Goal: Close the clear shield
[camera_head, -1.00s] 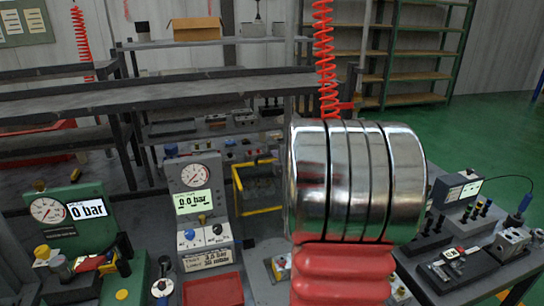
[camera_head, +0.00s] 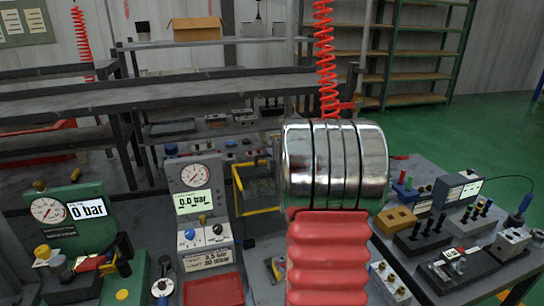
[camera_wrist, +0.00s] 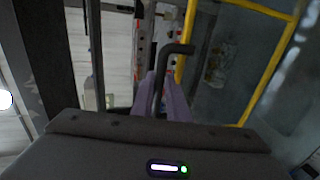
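The clear shield (camera_wrist: 222,62) appears as a see-through panel with a yellow frame in the wrist view. Its yellow frame also shows in the head view (camera_head: 238,190), left of my arm, which hides part of it. A dark bent handle (camera_wrist: 178,49) stands left of the panel in the wrist view. My gripper (camera_wrist: 162,82) has its two purple-grey fingers close together, one on each side of the handle's stem. Whether they press on it is unclear. In the head view my arm hides my gripper.
A pressure gauge panel (camera_head: 195,190) and a green gauge block (camera_head: 75,225) stand left of my arm. A red tray (camera_head: 212,290) lies in front. A bench (camera_head: 450,285) with blocks and pegs is at the right. A red coiled hose (camera_head: 325,60) hangs behind my arm.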

